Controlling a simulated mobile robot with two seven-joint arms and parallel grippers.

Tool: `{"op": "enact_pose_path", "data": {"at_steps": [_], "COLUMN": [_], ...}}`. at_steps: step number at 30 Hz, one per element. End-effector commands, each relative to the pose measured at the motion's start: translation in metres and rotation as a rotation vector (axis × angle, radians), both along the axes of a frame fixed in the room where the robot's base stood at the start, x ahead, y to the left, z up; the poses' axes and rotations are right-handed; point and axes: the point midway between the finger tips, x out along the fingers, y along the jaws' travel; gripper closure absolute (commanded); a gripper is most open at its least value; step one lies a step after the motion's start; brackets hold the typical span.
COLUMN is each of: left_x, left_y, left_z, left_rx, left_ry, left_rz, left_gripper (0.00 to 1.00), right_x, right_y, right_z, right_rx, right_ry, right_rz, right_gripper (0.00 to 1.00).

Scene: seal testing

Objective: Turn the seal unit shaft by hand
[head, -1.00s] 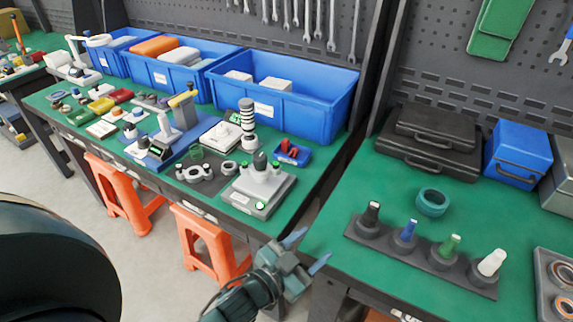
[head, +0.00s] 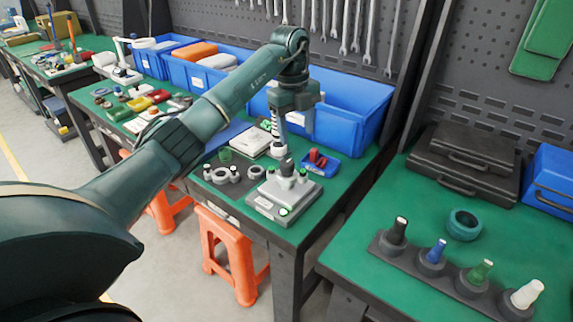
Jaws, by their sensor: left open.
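The seal unit (head: 270,204) is a grey block with pale fittings and green-marked parts on its top. It stands near the front right corner of the left green bench. A dark-topped upright part, apparently its shaft (head: 286,168), rises from its middle. My left gripper (head: 291,128) hangs fingers-down above and slightly behind the unit, in front of the blue bins. It looks open, with a striped column (head: 277,148) showing between and below its fingers. I cannot tell whether a finger touches the column. My right gripper is not in view.
A blue tray with red parts (head: 318,165) sits right of the unit. Grey ring parts (head: 222,175) lie to its left. A blue bin (head: 350,105) stands behind. The right bench holds a rack of several coloured-topped tools (head: 455,277), a teal ring (head: 464,224) and black cases (head: 465,162).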

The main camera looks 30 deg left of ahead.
Motion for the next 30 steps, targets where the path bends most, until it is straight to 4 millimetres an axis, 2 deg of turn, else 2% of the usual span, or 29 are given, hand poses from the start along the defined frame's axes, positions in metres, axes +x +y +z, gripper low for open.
{"op": "enact_pose_path", "data": {"at_steps": [1, 3, 7, 11, 21, 25, 30], "left_x": [-0.001, -0.004, -0.005, -0.006, -0.005, -0.005, -0.005], "left_y": [0.013, 0.023, 0.026, 0.026, 0.025, 0.024, 0.025], "left_z": [0.01, 0.017, 0.01, -0.011, -0.08, -0.099, -0.11], "left_rx": [0.04, 0.073, 0.087, 0.084, 0.081, 0.082, 0.081], "left_ry": [0.012, 0.026, 0.036, 0.037, 0.034, 0.033, 0.031], "left_rz": [0.044, 0.081, 0.097, 0.093, 0.091, 0.091, 0.09], "left_gripper": [0.45, 0.45, 0.45, 0.45, 0.45, 0.45, 0.45], "right_x": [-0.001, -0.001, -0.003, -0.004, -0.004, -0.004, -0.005], "right_y": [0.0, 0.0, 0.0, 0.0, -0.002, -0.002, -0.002], "right_z": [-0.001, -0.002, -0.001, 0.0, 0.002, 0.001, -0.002], "right_rx": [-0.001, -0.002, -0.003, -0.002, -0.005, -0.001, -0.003], "right_ry": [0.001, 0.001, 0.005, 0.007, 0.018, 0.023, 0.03], "right_rz": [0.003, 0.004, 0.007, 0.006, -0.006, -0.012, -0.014], "right_gripper": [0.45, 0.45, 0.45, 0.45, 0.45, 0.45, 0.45]}}
